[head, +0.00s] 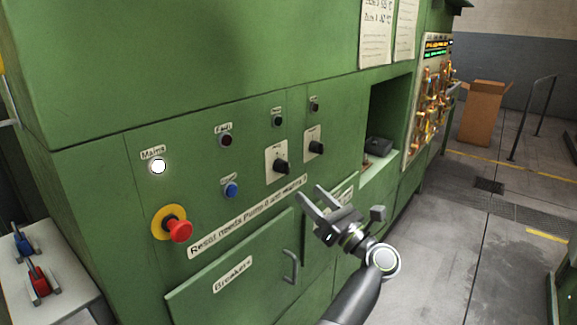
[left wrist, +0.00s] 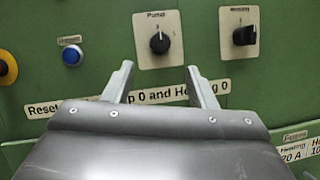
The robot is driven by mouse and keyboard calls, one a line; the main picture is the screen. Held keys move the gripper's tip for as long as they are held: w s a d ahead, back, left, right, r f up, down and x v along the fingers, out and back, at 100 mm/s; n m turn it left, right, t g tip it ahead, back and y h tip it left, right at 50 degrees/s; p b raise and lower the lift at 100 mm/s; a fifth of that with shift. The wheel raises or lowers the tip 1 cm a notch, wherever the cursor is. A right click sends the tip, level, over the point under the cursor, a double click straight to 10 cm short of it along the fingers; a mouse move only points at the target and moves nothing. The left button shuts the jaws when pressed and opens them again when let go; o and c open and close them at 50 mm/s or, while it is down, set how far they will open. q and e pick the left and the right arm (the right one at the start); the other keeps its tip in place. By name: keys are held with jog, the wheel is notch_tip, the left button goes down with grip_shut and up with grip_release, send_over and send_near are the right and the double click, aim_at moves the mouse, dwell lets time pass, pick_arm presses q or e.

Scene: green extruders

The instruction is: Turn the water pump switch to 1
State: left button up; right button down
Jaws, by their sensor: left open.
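The pump switch (head: 281,167) is a black rotary knob on a cream plate on the green panel. In the left wrist view the pump switch (left wrist: 159,43) sits under the label "Pump"; a light mark near its top points roughly up, but the numbers are too small to read surely. My left gripper (head: 309,192) is open and empty, below and right of the knob in the head view. In the left wrist view my left gripper's fingertips (left wrist: 160,69) are spread just below the knob, either side of it, not touching it. My right gripper is not in view.
A similar heating switch (head: 316,148) is right of the pump switch. A blue button (head: 231,189), a red emergency stop (head: 178,230) and a lit white mains lamp (head: 158,167) are to the left. A breaker door handle (head: 291,266) juts out below.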

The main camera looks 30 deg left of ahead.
aim_at(288, 173)
pick_arm(q)
jog(key=p+x, duration=0.2)
jog(key=x, duration=0.6)
jog(key=shift+r, duration=0.1)
jog(key=shift+w+a+r+p, duration=0.1)
jog(key=shift+a+p, duration=0.3)
jog(key=shift+a, duration=0.1)
